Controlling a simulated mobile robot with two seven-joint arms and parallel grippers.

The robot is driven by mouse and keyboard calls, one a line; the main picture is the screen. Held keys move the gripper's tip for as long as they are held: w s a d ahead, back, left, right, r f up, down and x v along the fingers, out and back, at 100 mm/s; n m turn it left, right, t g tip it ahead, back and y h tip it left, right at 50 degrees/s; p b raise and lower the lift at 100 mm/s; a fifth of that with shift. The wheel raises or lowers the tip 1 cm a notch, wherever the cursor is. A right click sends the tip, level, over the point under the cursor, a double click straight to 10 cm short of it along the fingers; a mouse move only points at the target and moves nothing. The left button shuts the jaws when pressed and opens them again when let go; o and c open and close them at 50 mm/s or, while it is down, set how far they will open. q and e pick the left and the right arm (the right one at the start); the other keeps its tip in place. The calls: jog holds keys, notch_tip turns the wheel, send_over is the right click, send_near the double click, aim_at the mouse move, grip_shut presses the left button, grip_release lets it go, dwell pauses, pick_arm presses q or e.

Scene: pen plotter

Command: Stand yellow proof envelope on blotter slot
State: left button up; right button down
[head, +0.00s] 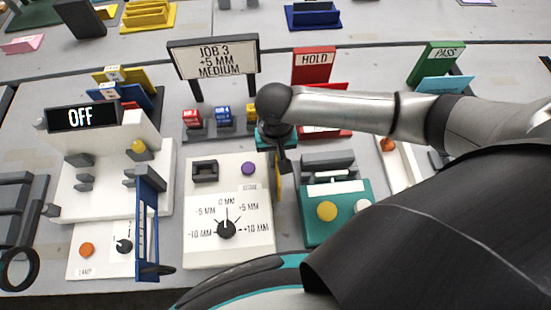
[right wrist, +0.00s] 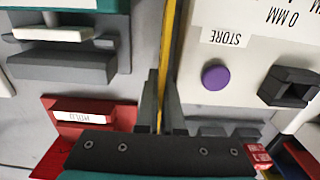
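My right gripper (head: 281,160) points down between the white dial panel and the teal unit. In the right wrist view, its two dark fingers (right wrist: 161,105) are closed on a thin yellow envelope (right wrist: 169,40), seen edge-on. In the head view, the envelope (head: 278,182) hangs upright below the gripper, partly hidden by it. Whether its lower edge touches anything cannot be told. A grey slotted block (head: 328,164) is on the back of the teal unit (head: 352,225), right of the envelope; no label shows whether it is the blotter slot. My left gripper is out of view.
The white panel (head: 200,255) has a dial and a purple button (head: 248,168). A red HOLD stand (head: 314,66) and green PASS stand (head: 436,64) are behind. The plotter with an OFF display (head: 83,117) and a blue upright frame (head: 148,235) are at left.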

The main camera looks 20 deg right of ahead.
jog(key=shift+f, duration=0.15)
jog(key=c, duration=1.3)
grip_release()
